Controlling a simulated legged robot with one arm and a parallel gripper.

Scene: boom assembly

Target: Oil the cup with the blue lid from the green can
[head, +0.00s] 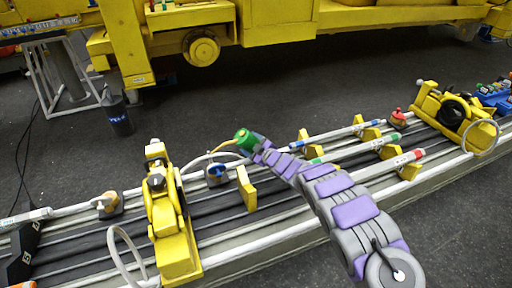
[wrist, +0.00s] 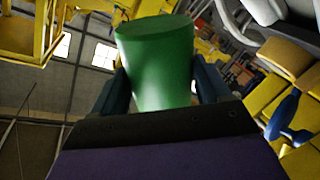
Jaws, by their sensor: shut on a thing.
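The green can (head: 245,141) is held at the end of my arm, above the boom's rails. My gripper (head: 256,151) is shut on it. In the wrist view the green can (wrist: 157,62) fills the space between the two dark fingers of my gripper (wrist: 158,88). A thin yellowish spout seems to reach from the can down to the left, towards the cup with the blue lid (head: 216,172). That cup is small and dark and sits on the boom, left of and below the can. I cannot tell whether the spout tip is over the cup.
A yellow clamp unit (head: 168,215) stands left of the cup, and a yellow plate (head: 246,188) stands close at its right. A tan-topped cup (head: 108,204) and a red-topped cup (head: 398,117) sit farther along the boom. Several rods with coloured ends lie to the right.

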